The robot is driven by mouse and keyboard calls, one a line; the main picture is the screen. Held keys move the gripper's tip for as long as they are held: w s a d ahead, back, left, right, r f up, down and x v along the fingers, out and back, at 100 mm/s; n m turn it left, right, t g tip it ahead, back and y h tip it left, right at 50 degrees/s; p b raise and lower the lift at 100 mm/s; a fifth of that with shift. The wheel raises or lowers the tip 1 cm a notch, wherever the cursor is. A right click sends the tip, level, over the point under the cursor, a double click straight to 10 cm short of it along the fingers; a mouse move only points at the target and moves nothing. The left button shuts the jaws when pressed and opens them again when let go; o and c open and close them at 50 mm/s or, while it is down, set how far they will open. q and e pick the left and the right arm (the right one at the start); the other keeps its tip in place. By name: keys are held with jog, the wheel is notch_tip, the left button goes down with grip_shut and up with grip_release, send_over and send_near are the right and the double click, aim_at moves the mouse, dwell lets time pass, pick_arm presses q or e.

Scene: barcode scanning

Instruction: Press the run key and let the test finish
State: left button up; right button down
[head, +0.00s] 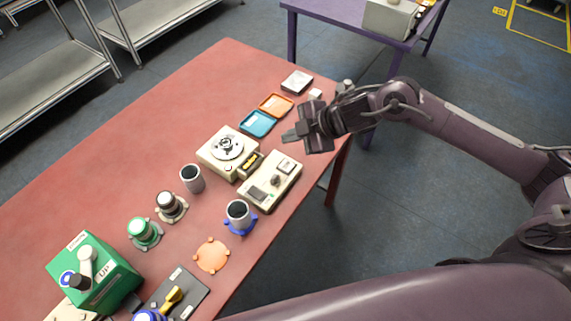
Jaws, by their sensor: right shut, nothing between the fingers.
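A beige tester box (270,182) with a dark display, a dark knob and a pale square panel lies near the table's right edge. I cannot read which part of it is the run key. A second beige unit (228,152) with a round disc on top stands just behind it to the left. My right gripper (291,136) is shut and empty, and its fingertips point left over the table edge, beyond the tester box. They appear apart from the box. My left gripper is out of view.
Blue (258,124) and orange (276,105) trays lie behind the units. Grey cups (192,178), a blue-footed cup (239,213), an orange disc (211,256) and a green box (95,271) stand nearer. The red table's (110,160) left side is clear.

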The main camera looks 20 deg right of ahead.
jog(key=f, duration=0.1)
jog(key=b, duration=0.6)
send_over(291, 166)
notch_tip(291, 166, down, 6)
jog(key=shift+r, duration=0.1)
jog(key=shift+f+b, duration=0.55)
jog(key=shift+f, duration=0.3)
jog(key=shift+s+f, duration=0.1)
jog(key=shift+f, duration=0.05)
dwell(0.7)
jog(key=shift+f, duration=0.25)
